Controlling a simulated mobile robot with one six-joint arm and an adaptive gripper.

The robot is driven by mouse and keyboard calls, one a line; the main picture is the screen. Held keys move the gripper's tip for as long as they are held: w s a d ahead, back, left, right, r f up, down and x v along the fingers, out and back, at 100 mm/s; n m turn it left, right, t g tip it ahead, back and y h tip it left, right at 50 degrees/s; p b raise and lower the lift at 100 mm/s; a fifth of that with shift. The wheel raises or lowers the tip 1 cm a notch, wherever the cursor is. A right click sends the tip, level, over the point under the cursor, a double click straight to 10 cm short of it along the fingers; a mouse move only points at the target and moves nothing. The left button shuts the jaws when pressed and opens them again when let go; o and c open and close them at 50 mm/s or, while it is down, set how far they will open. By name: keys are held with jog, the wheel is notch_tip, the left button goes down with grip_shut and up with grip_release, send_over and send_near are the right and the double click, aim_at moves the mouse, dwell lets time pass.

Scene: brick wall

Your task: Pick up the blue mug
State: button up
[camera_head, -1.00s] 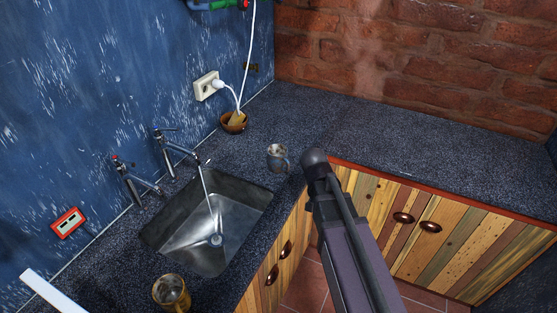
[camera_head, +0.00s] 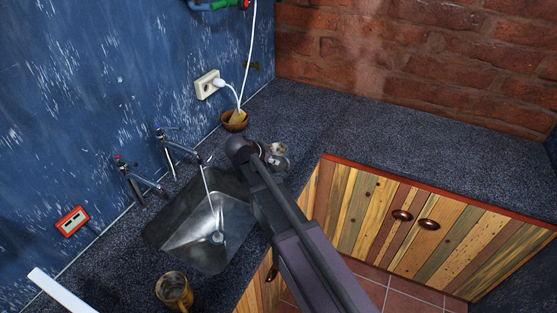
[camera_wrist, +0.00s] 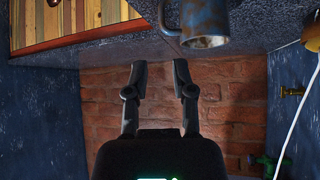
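The blue mug (camera_wrist: 204,24), worn blue-grey with a handle, shows at the top of the wrist view, which is upside down. It stands on the dark counter. In the head view the mug (camera_head: 276,151) is partly hidden behind my arm, by the sink's back right corner. My gripper (camera_wrist: 160,70) is open, its two fingers apart with nothing between them. In the wrist view the mug is above and to the right of the fingers, not touching them. In the head view my arm's end is over the sink's edge and hides the fingers.
A steel sink (camera_head: 193,238) with running water and two taps lies at left. A brass-coloured mug (camera_head: 174,290) stands at the front. The right counter (camera_head: 400,142) is clear.

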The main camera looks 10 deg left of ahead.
jog(key=b, duration=0.6)
send_near(288, 170)
jog(key=shift+w+d+f, duration=0.3)
jog(key=shift+w+d, duration=0.15)
jog(key=shift+w, duration=0.15)
jog(key=shift+w+d+f, duration=0.3)
jog(key=shift+w+d, duration=0.2)
jog(key=shift+w, duration=0.15)
jog(key=shift+w+d+f, duration=0.25)
jog(key=shift+w, duration=0.05)
jog(key=b+x, duration=0.3)
jog(key=shift+w+a+f, duration=0.15)
jog(key=shift+f, duration=0.2)
jog(key=shift+b+x, duration=0.5)
jog(key=shift+x, duration=0.35)
jog(key=shift+r, duration=0.1)
